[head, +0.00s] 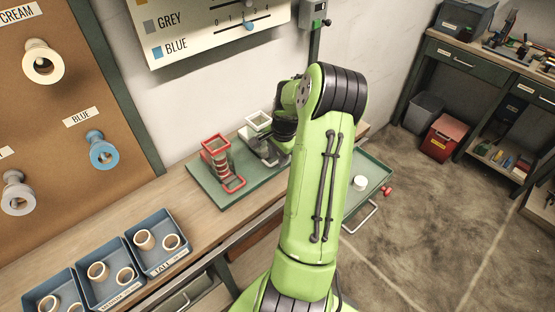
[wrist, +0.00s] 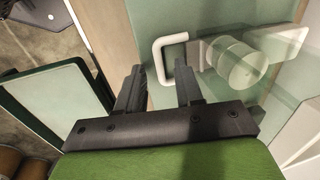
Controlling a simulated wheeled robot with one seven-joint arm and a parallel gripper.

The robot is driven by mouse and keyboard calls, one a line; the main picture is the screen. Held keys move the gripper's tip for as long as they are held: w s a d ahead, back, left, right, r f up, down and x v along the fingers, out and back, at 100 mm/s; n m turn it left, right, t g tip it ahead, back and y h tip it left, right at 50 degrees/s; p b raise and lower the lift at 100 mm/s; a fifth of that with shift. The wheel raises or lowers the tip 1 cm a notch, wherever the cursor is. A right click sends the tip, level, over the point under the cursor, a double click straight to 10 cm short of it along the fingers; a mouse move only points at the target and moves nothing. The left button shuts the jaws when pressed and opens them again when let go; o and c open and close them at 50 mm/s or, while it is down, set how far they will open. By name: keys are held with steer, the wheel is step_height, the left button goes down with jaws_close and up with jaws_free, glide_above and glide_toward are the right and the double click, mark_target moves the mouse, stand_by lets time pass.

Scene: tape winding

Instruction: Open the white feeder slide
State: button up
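The white feeder (head: 258,121) stands on the green board beside the red feeder, partly hidden behind my arm. In the wrist view its white slide handle (wrist: 158,62) is a squared loop at the end of a pale slide, next to a stack of pale round discs (wrist: 238,64). My gripper (wrist: 160,80) is open, with one dark finger on each side of the loop's outer bar. The right finger overlaps the loop's opening in the picture; contact cannot be told. In the head view my gripper (head: 284,128) is mostly hidden by my arm.
The red feeder (head: 217,158) with its red handle (head: 234,185) stands left on the green board (head: 205,187). Blue bins (head: 113,283) with rings line the bench's left. An open green drawer (head: 372,172) holding a white cylinder (head: 360,183) juts out right.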

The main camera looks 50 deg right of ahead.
steer(key=shift+w+f, duration=0.1)
steer(key=shift+f, duration=0.3)
jaws_close()
stand_by(1.2)
